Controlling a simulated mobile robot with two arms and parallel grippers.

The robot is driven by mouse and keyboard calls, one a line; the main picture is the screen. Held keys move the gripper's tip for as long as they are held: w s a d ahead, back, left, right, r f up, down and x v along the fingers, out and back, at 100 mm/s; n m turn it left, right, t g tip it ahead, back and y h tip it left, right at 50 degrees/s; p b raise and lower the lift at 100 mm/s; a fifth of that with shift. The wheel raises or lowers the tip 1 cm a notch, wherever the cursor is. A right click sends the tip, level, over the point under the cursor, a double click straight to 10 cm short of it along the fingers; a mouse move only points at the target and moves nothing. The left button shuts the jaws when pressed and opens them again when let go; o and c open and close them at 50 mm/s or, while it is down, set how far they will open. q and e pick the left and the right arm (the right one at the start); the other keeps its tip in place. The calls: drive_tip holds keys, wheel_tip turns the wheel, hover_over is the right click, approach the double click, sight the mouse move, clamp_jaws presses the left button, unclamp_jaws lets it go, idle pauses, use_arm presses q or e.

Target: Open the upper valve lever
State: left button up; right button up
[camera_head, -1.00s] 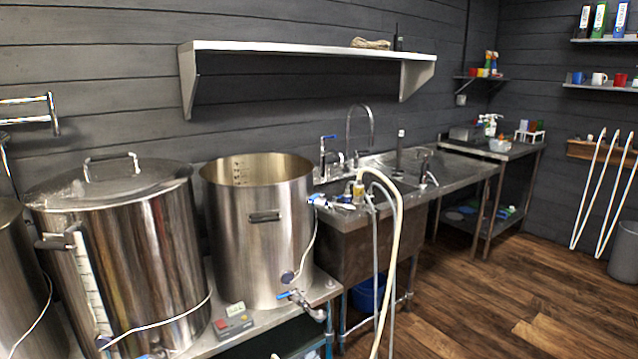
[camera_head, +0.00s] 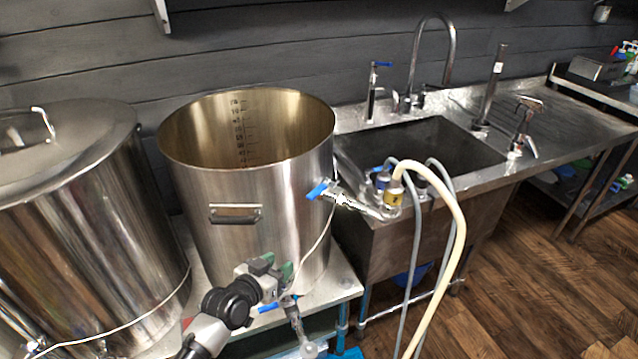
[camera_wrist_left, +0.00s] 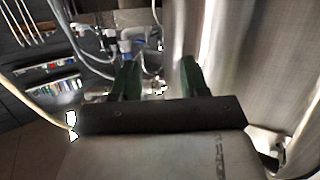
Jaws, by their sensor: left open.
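The open steel pot (camera_head: 250,195) stands on the bench with a valve high on its right side. That upper valve's blue lever (camera_head: 317,190) points up and right, near the sink. A lower valve with another blue lever (camera_head: 268,309) sits near the pot's base. My left gripper (camera_head: 278,265) is open and empty, in front of the pot's lower wall, below and left of the upper lever. Its green fingers show in the left wrist view (camera_wrist_left: 160,76), with the pot wall (camera_wrist_left: 250,60) on the right and blurred pipe fittings beyond. My right gripper is out of view.
A lidded steel pot (camera_head: 75,220) stands at left. A sink (camera_head: 420,145) lies right of the open pot. Pale and grey hoses (camera_head: 459,225) hang from fittings at its front edge. A thin white cable runs down the open pot's side.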

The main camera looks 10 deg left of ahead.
sight(309, 198)
use_arm(q)
wheel_tip(309, 198, up, 16)
drive_tip(key=d+m+t+h, duration=0.2)
drive_tip(key=d+h, duration=0.1)
drive_tip(key=p+x, duration=0.1)
drive_tip(key=x, duration=0.9)
drive_tip(key=shift+r+p, duration=0.1)
drive_tip(key=shift+p, duration=0.25)
drive_tip(key=shift+w+d, duration=0.1)
drive_tip(key=shift+w, duration=0.1)
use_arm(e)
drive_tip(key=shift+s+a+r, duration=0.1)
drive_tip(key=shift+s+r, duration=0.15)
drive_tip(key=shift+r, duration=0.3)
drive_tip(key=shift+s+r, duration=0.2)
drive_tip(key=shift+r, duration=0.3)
use_arm(q)
drive_tip(key=shift+c, duration=0.2)
drive_tip(key=c, duration=0.7)
clamp_jaws()
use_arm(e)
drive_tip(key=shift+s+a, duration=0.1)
